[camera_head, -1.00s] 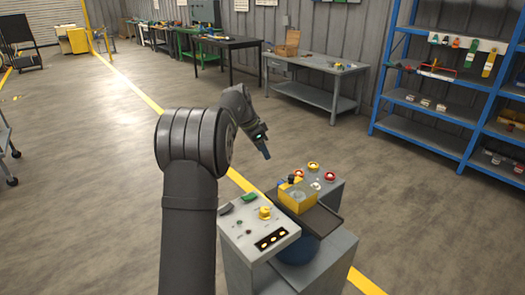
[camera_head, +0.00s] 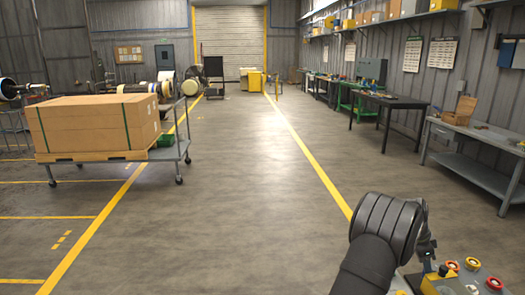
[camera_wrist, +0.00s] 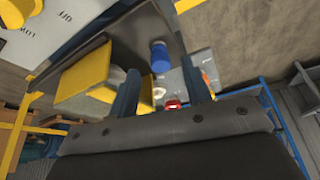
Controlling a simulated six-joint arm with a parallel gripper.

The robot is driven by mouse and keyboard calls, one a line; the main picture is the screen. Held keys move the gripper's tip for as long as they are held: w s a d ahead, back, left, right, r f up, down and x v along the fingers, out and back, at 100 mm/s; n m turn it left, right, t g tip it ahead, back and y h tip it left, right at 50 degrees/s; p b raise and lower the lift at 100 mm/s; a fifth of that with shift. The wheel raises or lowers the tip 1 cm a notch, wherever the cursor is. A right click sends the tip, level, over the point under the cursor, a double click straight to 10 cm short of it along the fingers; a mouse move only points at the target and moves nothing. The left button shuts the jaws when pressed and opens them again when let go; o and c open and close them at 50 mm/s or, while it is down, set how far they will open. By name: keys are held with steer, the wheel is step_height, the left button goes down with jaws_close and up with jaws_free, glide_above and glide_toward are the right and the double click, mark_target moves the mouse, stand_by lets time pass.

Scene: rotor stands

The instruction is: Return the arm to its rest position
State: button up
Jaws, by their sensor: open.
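My gripper (camera_wrist: 160,70) is open in the wrist view, with two blue fingers apart and nothing between them. A yellow box (camera_wrist: 88,72) on a dark tray (camera_wrist: 125,28) lies beside the left finger. A blue knob-like piece (camera_wrist: 160,55) shows beyond the gap between the fingers. In the head view, my arm stands at the lower right, and its wrist hangs over the workstation. The yellow box (camera_head: 440,283) is there, cut by the bottom edge. The gripper tips are small and hard to make out in that view.
Red-and-yellow buttons (camera_head: 473,264) stand close right of the gripper. A pale panel lettered OFF and LOW (camera_wrist: 50,28) is at the wrist view's upper left. A grey bench (camera_head: 480,150) stands at right, a cart with a large carton (camera_head: 85,125) at left. The middle floor is clear.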

steer(key=shift+x, duration=1.05)
steer(key=shift+r, duration=0.3)
